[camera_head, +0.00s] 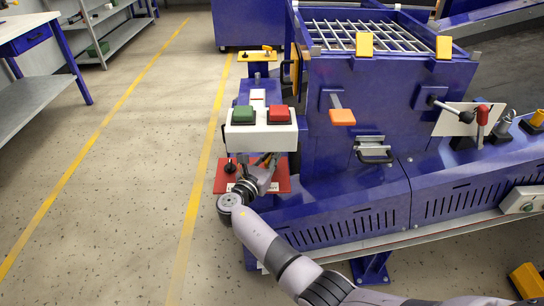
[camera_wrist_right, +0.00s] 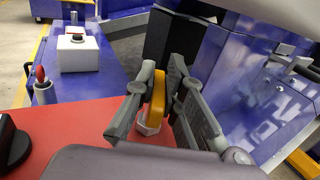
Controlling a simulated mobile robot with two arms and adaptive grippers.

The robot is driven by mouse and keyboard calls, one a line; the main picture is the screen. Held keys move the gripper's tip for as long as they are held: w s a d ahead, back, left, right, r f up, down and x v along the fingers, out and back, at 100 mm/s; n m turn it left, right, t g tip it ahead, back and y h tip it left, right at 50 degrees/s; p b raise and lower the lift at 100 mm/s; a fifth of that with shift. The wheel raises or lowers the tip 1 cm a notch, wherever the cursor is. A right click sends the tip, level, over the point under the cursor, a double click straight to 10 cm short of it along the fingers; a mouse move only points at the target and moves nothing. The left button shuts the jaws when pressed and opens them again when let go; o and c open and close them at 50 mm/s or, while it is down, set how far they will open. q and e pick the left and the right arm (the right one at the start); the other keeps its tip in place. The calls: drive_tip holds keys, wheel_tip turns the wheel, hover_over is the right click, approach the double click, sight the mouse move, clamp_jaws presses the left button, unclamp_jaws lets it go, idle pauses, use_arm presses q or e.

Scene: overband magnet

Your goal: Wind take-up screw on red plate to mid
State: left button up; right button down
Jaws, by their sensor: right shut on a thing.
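The red plate (camera_head: 281,183) sits low on the blue machine's left end, and it fills the lower left of the right wrist view (camera_wrist_right: 75,130). A yellow handle (camera_wrist_right: 156,98) stands upright on a pale hexagonal base (camera_wrist_right: 147,127) at the plate; I take it as the take-up screw's handle. My right gripper (camera_wrist_right: 160,95) is shut on the yellow handle, one grey finger on each side. In the head view my right gripper (camera_head: 265,170) is over the plate and hides the handle. A black knob (camera_head: 230,167) is on the plate's left. My left gripper is not in view.
A white box with green (camera_head: 243,114) and red (camera_head: 279,114) buttons stands just behind the plate. The floor at left is clear.

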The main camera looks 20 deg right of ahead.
drive_tip(key=shift+a+r, duration=0.1)
drive_tip(key=shift+r, duration=0.05)
drive_tip(key=c, duration=1.8)
unclamp_jaws()
drive_tip(key=shift+w, duration=0.1)
drive_tip(key=shift+o, duration=0.6)
